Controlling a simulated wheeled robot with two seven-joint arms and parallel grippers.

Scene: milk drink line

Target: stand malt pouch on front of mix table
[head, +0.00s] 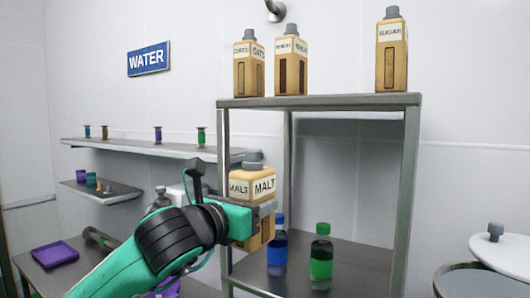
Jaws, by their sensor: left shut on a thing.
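The malt pouch (264,186) is a tan, box-like pack with a grey cap and white MALT labels, upright in the middle of the head view. My left gripper (262,215) is shut on it, and the gripper hides part of its lower half. The pouch is in front of the left post of a metal shelf rack. I cannot tell whether its base touches anything. My right gripper is not in view. I cannot tell which surface is the mix table.
The rack's top shelf (330,101) bears oats, wheat and sugar packs. Its lower shelf (345,266) holds a blue bottle (278,250) and a green bottle (321,262). A purple tray (54,254) lies on a table at lower left. A round drum stands at right.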

